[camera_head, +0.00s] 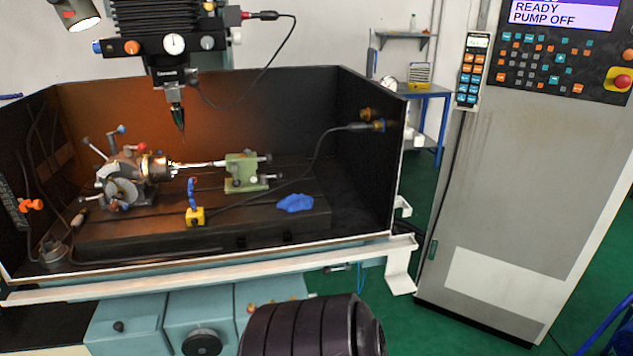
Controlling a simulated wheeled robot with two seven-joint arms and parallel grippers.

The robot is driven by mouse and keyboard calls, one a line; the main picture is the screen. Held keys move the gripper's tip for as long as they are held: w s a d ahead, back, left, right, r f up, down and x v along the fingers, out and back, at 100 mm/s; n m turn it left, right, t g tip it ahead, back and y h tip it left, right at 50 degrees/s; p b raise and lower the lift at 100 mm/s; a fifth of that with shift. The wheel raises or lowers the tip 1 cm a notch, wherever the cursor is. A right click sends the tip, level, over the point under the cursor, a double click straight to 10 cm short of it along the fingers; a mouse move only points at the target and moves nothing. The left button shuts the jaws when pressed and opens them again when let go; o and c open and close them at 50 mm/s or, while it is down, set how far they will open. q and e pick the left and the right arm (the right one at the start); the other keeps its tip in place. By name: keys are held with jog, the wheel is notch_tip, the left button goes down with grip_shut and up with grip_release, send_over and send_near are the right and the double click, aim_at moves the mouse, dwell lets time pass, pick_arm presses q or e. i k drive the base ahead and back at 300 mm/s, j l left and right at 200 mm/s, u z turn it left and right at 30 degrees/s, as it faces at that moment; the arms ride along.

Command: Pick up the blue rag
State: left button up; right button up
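The blue rag (295,202) lies crumpled on the right part of the dark machine table (130,240), inside the black-walled enclosure. It is to the right of the yellow block and in front of the green tailstock. Nothing touches it from above. Neither of my grippers shows in the head view. A dark ribbed rounded part, probably mine, shows at the bottom centre, in front of the machine.
The indexing chuck (125,180) stands at the left, with a thin rod reaching toward the green tailstock (243,172). A yellow block (195,216) with a blue upright and a cable sits mid-table. The spindle tool (178,118) hangs above. A white front rail (220,272) edges the enclosure.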

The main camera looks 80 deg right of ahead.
aim_at(294, 203)
jog(key=z, duration=2.6)
jog(key=i+j+u, duration=0.15)
jog(key=i+u, duration=0.15)
jog(key=i+j+u, duration=0.1)
jog(key=i+u, duration=0.25)
